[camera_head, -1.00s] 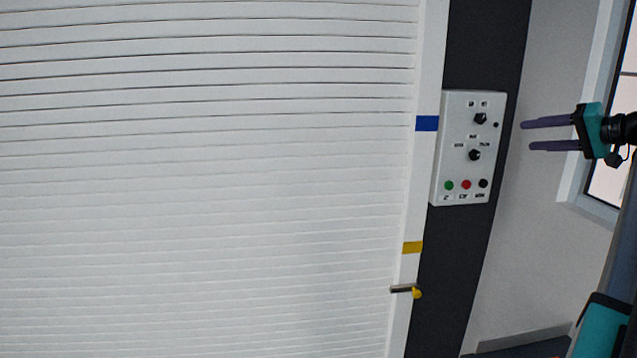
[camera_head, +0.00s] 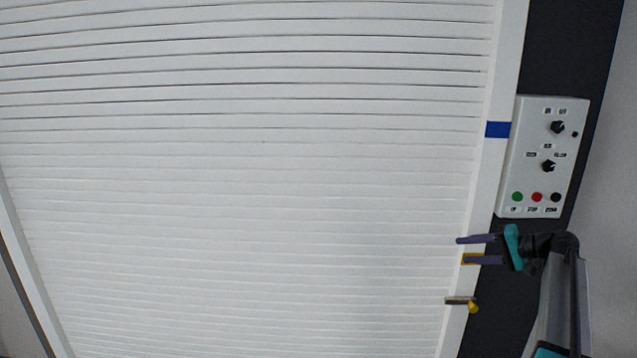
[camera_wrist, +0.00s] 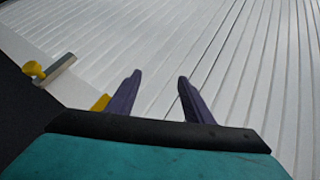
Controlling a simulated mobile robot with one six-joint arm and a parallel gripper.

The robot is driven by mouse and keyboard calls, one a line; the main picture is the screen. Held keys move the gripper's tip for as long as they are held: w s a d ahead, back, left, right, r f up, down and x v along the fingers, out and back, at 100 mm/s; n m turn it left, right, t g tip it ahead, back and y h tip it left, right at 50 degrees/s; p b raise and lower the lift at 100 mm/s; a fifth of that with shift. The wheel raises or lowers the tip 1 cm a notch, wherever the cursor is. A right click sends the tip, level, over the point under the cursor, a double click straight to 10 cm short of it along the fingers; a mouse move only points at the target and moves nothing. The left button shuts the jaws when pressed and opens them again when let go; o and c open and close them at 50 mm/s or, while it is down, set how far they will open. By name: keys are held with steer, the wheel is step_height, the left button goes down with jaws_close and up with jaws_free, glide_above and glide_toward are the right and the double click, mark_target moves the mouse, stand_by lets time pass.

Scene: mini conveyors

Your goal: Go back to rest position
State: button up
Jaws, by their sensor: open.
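My gripper (camera_head: 460,250) is at the right of the head view, in front of the shutter's right frame and below the control panel. Its two purple fingers are apart with nothing between them, pointing left. One finger partly covers the yellow mark on the frame. In the wrist view my gripper (camera_wrist: 157,82) points at the white slats, and its fingers are spread and empty.
A closed white slatted shutter (camera_head: 240,180) fills most of the head view. A control panel (camera_head: 543,157) with knobs and buttons hangs on the dark strip to its right. A metal latch with a yellow knob (camera_head: 472,306) sits on the frame below my gripper.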

steer(key=s+a+f+n+g, duration=0.1)
steer(key=s+a+f+g, duration=0.3)
steer(key=a+f, duration=1.05)
steer(key=s+a+f+g, duration=0.2)
steer(key=s+a+f, duration=0.3)
steer(key=a+f, duration=0.95)
steer(key=s+a+f+n+g+h, duration=0.1)
steer(key=s+a+f+g, duration=0.15)
steer(key=s+f, duration=0.6)
steer(key=s+a+f+g+h, duration=0.15)
steer(key=s+a+f, duration=0.25)
steer(key=s+f, duration=0.45)
steer(key=s+f+n+g+h, duration=0.15)
steer(key=s+f, duration=0.45)
steer(key=s, duration=0.6)
steer(key=s+f+n+g+h, duration=0.1)
steer(key=s+f+g+h, duration=0.35)
steer(key=s, duration=0.75)
steer(key=s+d+n+t+h, duration=0.1)
steer(key=s+d, duration=0.2)
steer(key=d, duration=0.3)
steer(key=shift+f+n+t, duration=0.35)
steer(key=shift+f+t, duration=0.05)
steer(key=shift+d, duration=0.1)
